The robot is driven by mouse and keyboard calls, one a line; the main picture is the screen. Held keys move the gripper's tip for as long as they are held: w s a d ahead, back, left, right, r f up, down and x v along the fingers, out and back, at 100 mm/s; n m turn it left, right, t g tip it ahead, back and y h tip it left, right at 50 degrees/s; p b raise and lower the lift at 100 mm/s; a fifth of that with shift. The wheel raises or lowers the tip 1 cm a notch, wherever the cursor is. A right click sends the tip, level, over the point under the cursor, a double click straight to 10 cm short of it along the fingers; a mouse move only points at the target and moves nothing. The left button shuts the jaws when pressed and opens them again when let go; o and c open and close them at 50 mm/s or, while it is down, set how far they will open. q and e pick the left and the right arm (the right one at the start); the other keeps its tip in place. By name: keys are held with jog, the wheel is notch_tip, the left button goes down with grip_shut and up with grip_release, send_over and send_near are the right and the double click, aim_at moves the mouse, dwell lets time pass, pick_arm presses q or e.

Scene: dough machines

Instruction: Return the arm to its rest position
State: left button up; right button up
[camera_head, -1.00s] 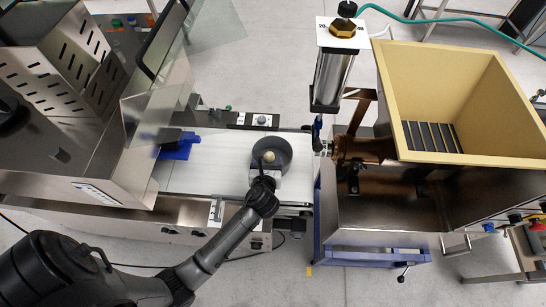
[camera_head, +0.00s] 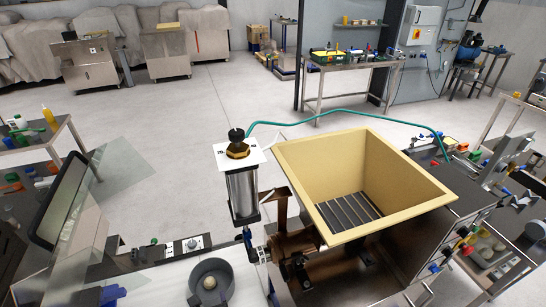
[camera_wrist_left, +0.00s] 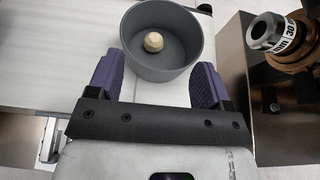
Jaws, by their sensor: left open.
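My left gripper shows in the left wrist view (camera_wrist_left: 157,78) with its two purple-padded fingers spread open. A grey round bowl (camera_wrist_left: 160,68) is just ahead of the fingers, its near wall in the gap between them. Whether the pads touch it I cannot tell. A pale dough ball (camera_wrist_left: 153,42) lies inside the bowl. In the head view the bowl (camera_head: 196,296) stands on the white conveyor belt (camera_head: 160,288) at the bottom edge. My left arm is mostly out of that frame. My right gripper is in neither current view.
The cream hopper (camera_head: 300,152) and the upright metal cylinder (camera_head: 241,195) of the dough machine stand right of the bowl. A clear guard panel (camera_head: 75,225) is at the left. Tables with small items stand farther back, with open floor between.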

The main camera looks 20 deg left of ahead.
pick_arm(q)
jog(key=s+d+r+n+g+h, duration=0.1)
jog(key=s+d+n+g+h, duration=0.25)
jog(key=s+n, duration=0.75)
jog(key=s+d+r+n+g+h, duration=0.25)
jog(key=s+n+h, duration=0.25)
jog(key=n, duration=1.1)
jog(key=s+a+f+g, duration=0.1)
jog(key=s+f, duration=0.3)
jog(key=s, duration=0.2)
notch_tip(320, 180, up, 24)
jog(key=p, duration=2.3)
jog(key=shift+s+f+p, duration=0.25)
jog(key=shift+s+p, duration=0.1)
jog(key=shift+s, duration=0.05)
